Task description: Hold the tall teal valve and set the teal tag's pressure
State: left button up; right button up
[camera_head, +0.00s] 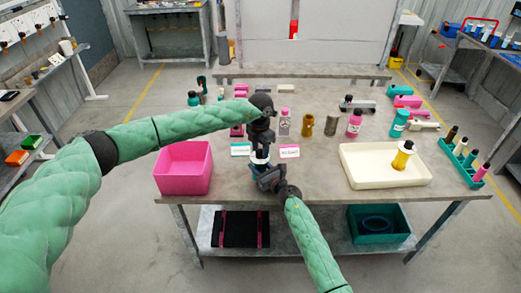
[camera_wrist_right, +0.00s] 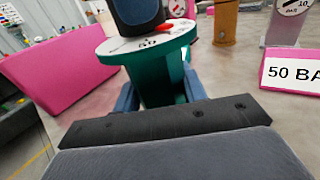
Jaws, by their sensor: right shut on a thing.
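The teal valve (camera_wrist_right: 168,82) stands upright between the blue fingers of my right gripper (camera_wrist_right: 160,95), which is shut on its body. Its white dial (camera_wrist_right: 118,46) faces up, with a red mark (camera_wrist_right: 178,27) near the edge. A dark rounded part covers the dial's middle. In the head view, my left gripper (camera_head: 261,143) points down over the white dial top (camera_head: 259,158); its fingertips are too small to tell open from shut. My right gripper (camera_head: 266,179) comes from the front. The teal tag (camera_head: 240,149) stands just behind left, its text unreadable.
A pink tag (camera_head: 289,151), reading 50 BA in the wrist view, stands right of the valve. A pink bin (camera_head: 184,170) is at left, a cream tray (camera_head: 361,170) at right. Several bottles and a brown valve (camera_head: 307,125) stand behind. The table front between bin and tray is fairly clear.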

aim_at(260, 150)
pick_arm(q)
jog(key=shift+o, duration=0.8)
notch_tip(260, 150, up, 12)
pick_arm(e)
jog(key=shift+d, duration=0.1)
jog(key=o, duration=1.3)
